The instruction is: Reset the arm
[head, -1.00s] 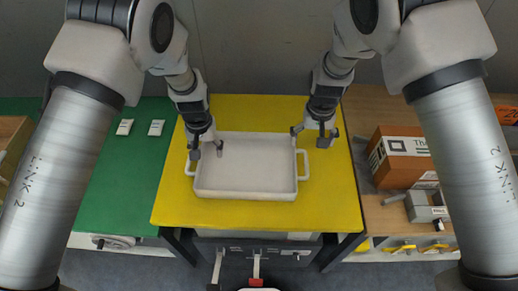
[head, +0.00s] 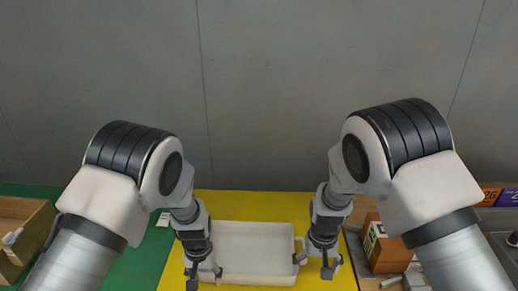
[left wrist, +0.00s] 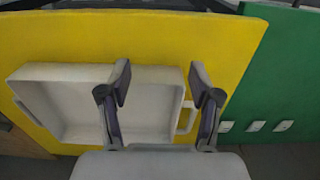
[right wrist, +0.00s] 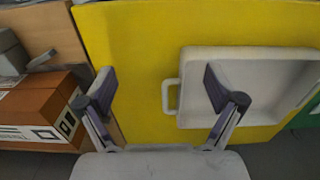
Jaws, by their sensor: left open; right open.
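My left gripper (head: 205,277) is open and empty at the left end of the white tray (head: 252,240). In the left wrist view the left gripper's fingers (left wrist: 160,88) are spread apart over the tray's handle end (left wrist: 187,116). My right gripper (head: 315,264) is open and empty at the tray's right end. In the right wrist view the right gripper's fingers (right wrist: 158,92) stand on either side of the tray's handle (right wrist: 168,97), with nothing between them. The tray looks empty and rests on the yellow mat (head: 345,272). The head view cuts off the mat's front part.
A green surface (head: 150,262) with small white pieces (left wrist: 255,126) lies left of the mat. A wooden box (head: 25,225) is at far left. An orange-brown box (head: 385,245) stands on the right. A grey wall (head: 270,90) is behind.

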